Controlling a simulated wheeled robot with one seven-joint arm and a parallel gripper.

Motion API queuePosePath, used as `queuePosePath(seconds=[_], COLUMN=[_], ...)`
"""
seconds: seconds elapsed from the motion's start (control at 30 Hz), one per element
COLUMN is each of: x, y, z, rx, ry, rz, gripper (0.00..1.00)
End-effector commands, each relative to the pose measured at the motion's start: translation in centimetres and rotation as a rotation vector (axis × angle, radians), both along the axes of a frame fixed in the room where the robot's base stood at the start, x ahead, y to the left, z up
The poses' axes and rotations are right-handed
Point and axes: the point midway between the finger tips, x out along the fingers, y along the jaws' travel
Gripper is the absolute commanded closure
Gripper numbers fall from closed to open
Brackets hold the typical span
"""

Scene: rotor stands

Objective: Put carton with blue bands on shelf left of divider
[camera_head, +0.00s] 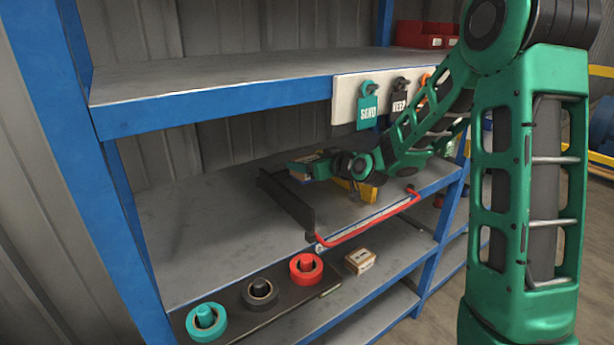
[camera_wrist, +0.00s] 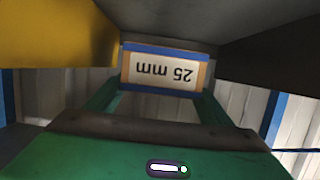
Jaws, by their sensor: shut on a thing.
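The carton with blue bands (camera_wrist: 163,72) fills the middle of the wrist view, with an upside-down "25 mm" label and tan sides. My gripper (camera_head: 303,166) is shut on it. In the head view the carton (camera_head: 306,159) shows only as a small tan patch, partly hidden by the green gripper. The dark divider (camera_head: 288,206) stands on the middle shelf (camera_head: 200,240). The carton and gripper appear just right of the divider's back end. I cannot tell how high the carton is above the shelf.
A yellow object (camera_head: 364,190) sits right of the divider, below my arm. A red bar (camera_head: 370,224) runs along the front edge there. The upper shelf (camera_head: 240,85) is overhead. The middle shelf left of the divider is clear. Another small carton (camera_head: 359,261) rests lower down.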

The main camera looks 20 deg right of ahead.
Motion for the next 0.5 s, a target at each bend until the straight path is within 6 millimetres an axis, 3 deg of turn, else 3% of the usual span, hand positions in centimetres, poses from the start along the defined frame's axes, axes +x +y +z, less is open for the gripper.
queuePosePath(seconds=[0.5], x=[0.1], y=[-0.1], z=[-4.1], rx=[0.000], ry=[-0.001], rz=[0.000], gripper=[0.58])
